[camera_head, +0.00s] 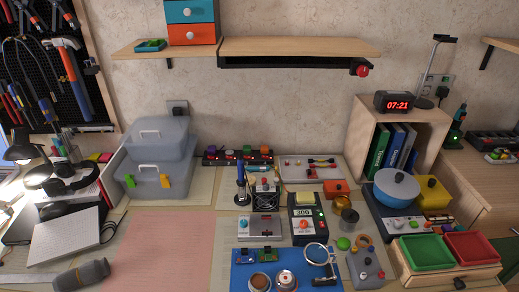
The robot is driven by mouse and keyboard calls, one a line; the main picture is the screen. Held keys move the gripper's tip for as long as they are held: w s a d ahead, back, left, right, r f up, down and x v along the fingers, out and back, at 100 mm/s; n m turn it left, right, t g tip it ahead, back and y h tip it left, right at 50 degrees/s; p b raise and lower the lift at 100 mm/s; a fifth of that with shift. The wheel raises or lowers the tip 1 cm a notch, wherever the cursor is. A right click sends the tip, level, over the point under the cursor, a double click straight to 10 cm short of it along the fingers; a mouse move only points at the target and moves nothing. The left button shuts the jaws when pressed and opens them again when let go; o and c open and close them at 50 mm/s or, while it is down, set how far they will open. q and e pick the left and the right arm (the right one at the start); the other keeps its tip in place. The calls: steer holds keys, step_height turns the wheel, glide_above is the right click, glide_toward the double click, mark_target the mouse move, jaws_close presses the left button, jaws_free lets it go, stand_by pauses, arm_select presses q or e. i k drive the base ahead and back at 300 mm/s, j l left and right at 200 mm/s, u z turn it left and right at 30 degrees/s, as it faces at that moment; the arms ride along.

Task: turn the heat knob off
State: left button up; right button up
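Neither of my grippers is in view. A black soldering-station-like unit (303,213) stands mid-bench with a lit 300 display, a round orange-red knob (305,225) below it and a yellow pad on top. Right of it, a hotplate-like unit (402,225) carries a blue-lidded pot (396,186) and has small knobs along its front. A grey box (259,228) to the left also has a small red knob. I cannot tell from the picture which knob is the heat knob, and the pointer positions are too small to read.
A soldering iron (241,188) stands upright behind the grey box. A blue mat (240,280) with small parts and a ring-shaped magnifier (318,254) lie in front. Green and red trays (426,251) sit front right. The pink mat (160,250) is bare. A shelf (300,47) overhangs the back.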

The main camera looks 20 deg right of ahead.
mark_target(304, 224)
steer(key=z, duration=1.15)
steer(key=j+z, duration=0.2)
steer(key=k+j+z, duration=0.15)
steer(key=j, duration=0.25)
